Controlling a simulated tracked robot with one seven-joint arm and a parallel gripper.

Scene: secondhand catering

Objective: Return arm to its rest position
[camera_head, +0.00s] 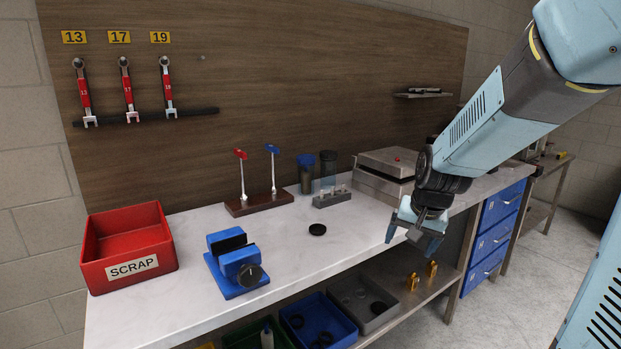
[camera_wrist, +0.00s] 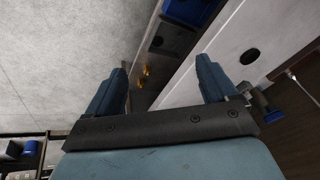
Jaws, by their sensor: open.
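My arm reaches in from the upper right in the head view, and my gripper (camera_head: 415,236) hangs at its end, just off the front edge of the white worktop (camera_head: 330,252). The gripper points downward and holds nothing. In the wrist view, the two blue fingers of my gripper (camera_wrist: 165,90) stand wide apart, with the floor and the edge of the bench visible beyond them. No object touches the fingers.
On the worktop are a red SCRAP bin (camera_head: 128,247), a blue vise (camera_head: 237,266), a black disc (camera_head: 317,229) and a grey metal box (camera_head: 384,176). Blue drawers (camera_head: 492,238) stand right of the gripper. A lower shelf (camera_head: 398,306) holds bins.

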